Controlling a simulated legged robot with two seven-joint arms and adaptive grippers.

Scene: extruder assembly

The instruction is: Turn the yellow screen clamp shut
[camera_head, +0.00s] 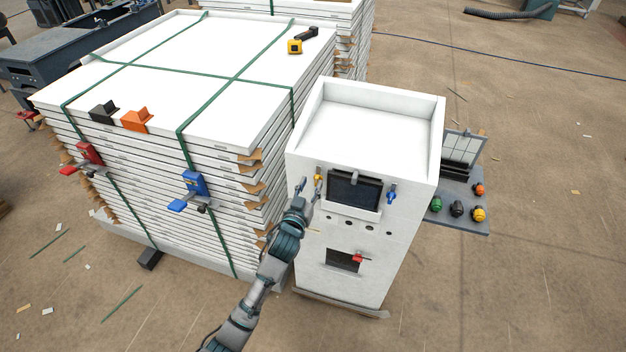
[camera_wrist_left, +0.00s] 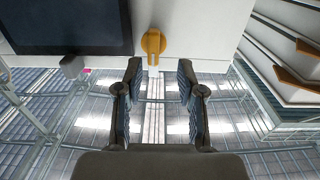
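The yellow screen clamp (camera_head: 318,178) is on the front of the white machine, at the left edge of the dark screen (camera_head: 354,190). In the left wrist view the yellow clamp (camera_wrist_left: 153,42) shows as a round knob with a short lever, beside the screen (camera_wrist_left: 68,24). A blue clamp (camera_head: 391,193) sits at the screen's right side. My left gripper (camera_head: 309,186) is just in front of the yellow clamp. Its two fingers (camera_wrist_left: 160,92) are spread apart with nothing between them, and the clamp lies just beyond the fingertips. My right gripper is not in view.
A tall stack of white panels (camera_head: 150,75) stands close on the left, with red and blue strap clamps (camera_head: 194,184). A grey side shelf (camera_head: 462,212) with coloured knobs is on the machine's right. A red lever (camera_head: 358,258) sits below. The right floor is mostly free.

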